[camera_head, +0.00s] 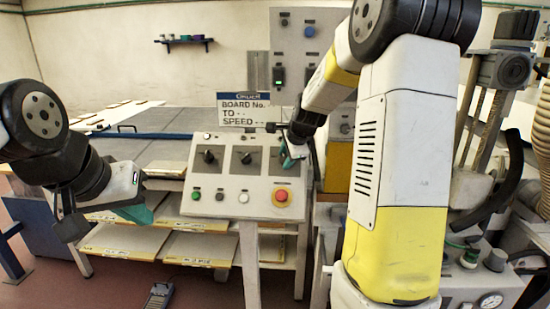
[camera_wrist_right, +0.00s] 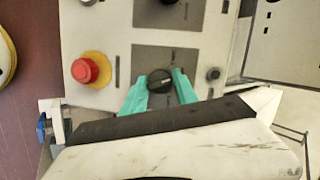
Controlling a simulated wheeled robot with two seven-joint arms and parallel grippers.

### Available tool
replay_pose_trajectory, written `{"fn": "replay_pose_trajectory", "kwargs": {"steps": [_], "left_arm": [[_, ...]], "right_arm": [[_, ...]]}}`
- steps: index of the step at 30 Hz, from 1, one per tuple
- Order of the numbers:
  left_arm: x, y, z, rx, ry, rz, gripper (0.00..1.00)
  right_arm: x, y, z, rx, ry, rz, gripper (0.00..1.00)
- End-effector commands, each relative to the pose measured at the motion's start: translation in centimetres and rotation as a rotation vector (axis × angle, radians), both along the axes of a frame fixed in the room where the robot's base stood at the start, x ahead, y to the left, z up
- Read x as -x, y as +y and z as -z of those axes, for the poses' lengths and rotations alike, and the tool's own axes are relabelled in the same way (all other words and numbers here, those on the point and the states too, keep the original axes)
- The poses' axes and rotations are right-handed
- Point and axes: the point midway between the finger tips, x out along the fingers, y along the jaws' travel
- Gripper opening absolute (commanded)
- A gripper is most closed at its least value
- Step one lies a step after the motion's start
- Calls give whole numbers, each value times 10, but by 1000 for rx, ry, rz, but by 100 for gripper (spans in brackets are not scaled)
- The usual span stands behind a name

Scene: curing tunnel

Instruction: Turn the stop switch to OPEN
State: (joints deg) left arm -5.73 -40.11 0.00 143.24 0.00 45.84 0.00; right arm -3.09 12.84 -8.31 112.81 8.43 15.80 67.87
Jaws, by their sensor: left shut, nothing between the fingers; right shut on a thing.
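The sloped grey control panel (camera_head: 229,184) has a row of black rotary switches. The left switch (camera_head: 208,156) and the middle switch (camera_head: 246,158) are in plain view. My right gripper (camera_head: 290,158) is at the right-hand switch and mostly hides it in the head view. In the right wrist view, its teal fingers are shut on that black switch (camera_wrist_right: 160,81), one on each side. The switch's labels are too small to read, so I cannot tell its marked position. My left gripper (camera_head: 140,213) is shut and empty, left of the panel.
A red stop button on a yellow ring (camera_head: 281,195) sits below the held switch, also visible in the right wrist view (camera_wrist_right: 86,70). Green (camera_head: 195,194) and white (camera_head: 243,197) buttons are beside it. A sign (camera_head: 245,110) stands behind the panel. Shelves with boards (camera_head: 200,247) lie below.

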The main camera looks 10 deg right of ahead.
Motion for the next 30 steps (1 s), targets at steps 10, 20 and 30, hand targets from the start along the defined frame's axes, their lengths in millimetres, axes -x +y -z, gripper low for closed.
{"fn": "replay_pose_trajectory", "kwargs": {"steps": [10,20,30], "left_arm": [[0,0,0,0,0,0,0],[0,0,0,0,0,0,0],[0,0,0,0,0,0,0]], "right_arm": [[-1,1,-1,-69,-23,69,0],[-1,1,-1,-74,-24,74,0],[0,1,-1,-73,-23,74,55]]}}
